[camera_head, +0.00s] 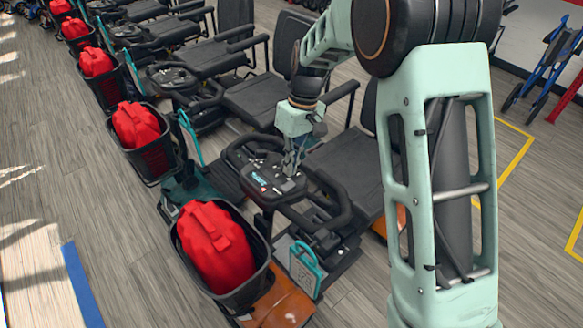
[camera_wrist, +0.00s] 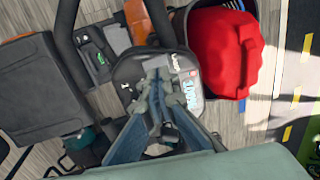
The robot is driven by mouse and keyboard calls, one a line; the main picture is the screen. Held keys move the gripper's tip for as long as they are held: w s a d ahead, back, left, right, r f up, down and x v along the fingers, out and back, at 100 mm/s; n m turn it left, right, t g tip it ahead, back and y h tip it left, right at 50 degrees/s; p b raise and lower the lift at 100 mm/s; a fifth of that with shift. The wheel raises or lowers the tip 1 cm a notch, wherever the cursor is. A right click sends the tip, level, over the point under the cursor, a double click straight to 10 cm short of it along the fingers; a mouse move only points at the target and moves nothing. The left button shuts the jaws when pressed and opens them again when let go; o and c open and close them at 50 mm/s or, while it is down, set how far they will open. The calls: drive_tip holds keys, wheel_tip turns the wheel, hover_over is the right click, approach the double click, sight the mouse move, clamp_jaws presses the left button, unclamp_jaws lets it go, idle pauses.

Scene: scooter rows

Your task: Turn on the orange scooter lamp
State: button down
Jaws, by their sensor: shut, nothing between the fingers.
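The orange scooter (camera_head: 280,305) is the nearest in the row, with orange bodywork low at its front and under its seat. Its dark control console (camera_head: 262,180) has handlebars around it and a small display with blue marks; the console also shows in the wrist view (camera_wrist: 129,67). My gripper (camera_head: 290,174) is shut and empty, pointing down at the right part of the console. In the wrist view its fingertips (camera_wrist: 158,76) overlap the console face beside the display. I cannot tell whether they touch it. The fingers hide part of the panel, and the lamp's state cannot be made out.
A black basket with a red bag (camera_head: 217,245) stands in front of the console. The black seat (camera_head: 343,163) is behind it. More scooters with baskets and red bags (camera_head: 137,124) stand close by along the row. A blue folded frame (camera_head: 548,62) stands at the far right.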

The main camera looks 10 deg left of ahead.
sight(292, 183)
drive_tip(key=s+a+v, duration=0.1)
drive_tip(key=v, duration=0.8)
drive_tip(key=shift+r+b, duration=0.35)
drive_tip(key=shift+b, duration=0.05)
